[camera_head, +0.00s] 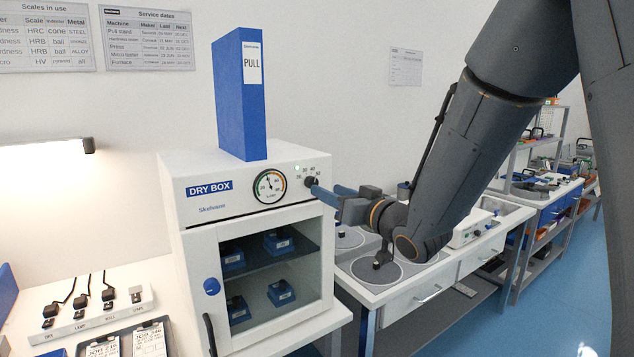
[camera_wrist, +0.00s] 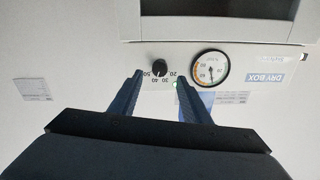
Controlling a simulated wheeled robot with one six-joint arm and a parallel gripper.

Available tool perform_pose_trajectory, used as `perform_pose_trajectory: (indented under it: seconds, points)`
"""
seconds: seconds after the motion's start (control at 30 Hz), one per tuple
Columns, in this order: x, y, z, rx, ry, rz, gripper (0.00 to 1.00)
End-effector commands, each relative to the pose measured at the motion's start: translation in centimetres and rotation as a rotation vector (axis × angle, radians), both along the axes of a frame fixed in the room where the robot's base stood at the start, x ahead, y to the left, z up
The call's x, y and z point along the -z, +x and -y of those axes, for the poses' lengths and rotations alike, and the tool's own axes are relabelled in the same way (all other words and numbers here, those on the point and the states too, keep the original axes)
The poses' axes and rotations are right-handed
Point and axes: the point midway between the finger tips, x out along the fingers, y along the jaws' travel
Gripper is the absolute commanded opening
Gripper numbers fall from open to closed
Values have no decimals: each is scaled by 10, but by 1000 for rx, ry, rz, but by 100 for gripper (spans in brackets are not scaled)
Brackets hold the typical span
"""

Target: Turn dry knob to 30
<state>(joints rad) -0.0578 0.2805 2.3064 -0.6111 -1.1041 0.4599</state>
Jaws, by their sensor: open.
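The dry box (camera_head: 190,240) is a white cabinet with a glass door. Its black dry knob (camera_head: 311,182) sits at the upper right of its front, under a printed scale of 20 to 50. In the wrist view the picture is upside down and the knob (camera_wrist: 158,68) shows beyond my fingertips; its pointer is too small to read. My gripper (camera_head: 328,194) is open, with blue fingers pointing at the panel by the knob. In the wrist view my gripper (camera_wrist: 158,80) has one finger on each side of the knob; I cannot tell whether they touch it.
A round gauge (camera_head: 269,186) is left of the knob. A blue binder (camera_head: 240,100) marked PULL stands on the box. Blue trays sit behind the door, which has a blue knob (camera_head: 211,286). A workbench (camera_head: 400,298) with round grey plates stands to the right.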

Motion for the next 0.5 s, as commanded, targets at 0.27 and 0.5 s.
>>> perform_pose_trajectory:
  seconds: [0.27, 0.5]
  points:
    - [0, 34, -25, -1, -2, -2, 43]
    - [0, 51, -35, 1, -2, -1, 43]
